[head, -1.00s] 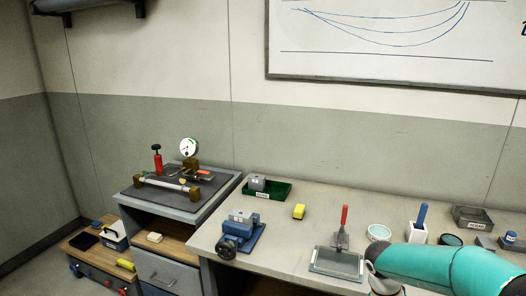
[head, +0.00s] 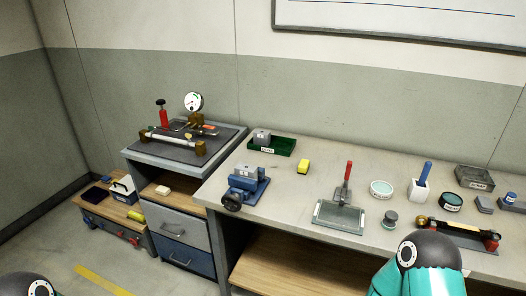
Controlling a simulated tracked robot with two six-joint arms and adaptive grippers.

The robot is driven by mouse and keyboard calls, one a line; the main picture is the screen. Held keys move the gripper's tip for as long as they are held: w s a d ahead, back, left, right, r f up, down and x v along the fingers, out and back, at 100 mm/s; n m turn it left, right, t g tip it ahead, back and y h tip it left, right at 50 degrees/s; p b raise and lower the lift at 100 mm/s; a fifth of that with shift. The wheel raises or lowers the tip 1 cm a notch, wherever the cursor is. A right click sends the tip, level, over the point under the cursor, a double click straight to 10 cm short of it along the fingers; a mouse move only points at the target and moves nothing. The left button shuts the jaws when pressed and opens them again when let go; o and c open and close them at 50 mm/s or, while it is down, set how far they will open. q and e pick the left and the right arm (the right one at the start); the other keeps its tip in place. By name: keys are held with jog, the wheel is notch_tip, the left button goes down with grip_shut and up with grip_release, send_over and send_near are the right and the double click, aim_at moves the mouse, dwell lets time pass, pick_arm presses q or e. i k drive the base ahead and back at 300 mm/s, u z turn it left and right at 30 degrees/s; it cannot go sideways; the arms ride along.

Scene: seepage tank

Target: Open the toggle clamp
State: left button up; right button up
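What looks like the toggle clamp is a red handle (head: 348,171) standing nearly upright on a flat grey plate (head: 339,217), on the light bench top right of the picture's middle. A metal part joins the handle to the rear of the plate. I cannot tell from here whether the clamp is open or shut. Neither gripper shows; only a teal and dark part of my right arm is at the bottom right, in front of the bench, and a dark part of my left arm is at the bottom left.

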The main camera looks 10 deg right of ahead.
aim_at(350, 163)
jog(key=u, duration=1.1)
jog(key=k, duration=1)
jog(key=z, duration=1.05)
jog(key=i, duration=1)
jog(key=u, duration=0.05)
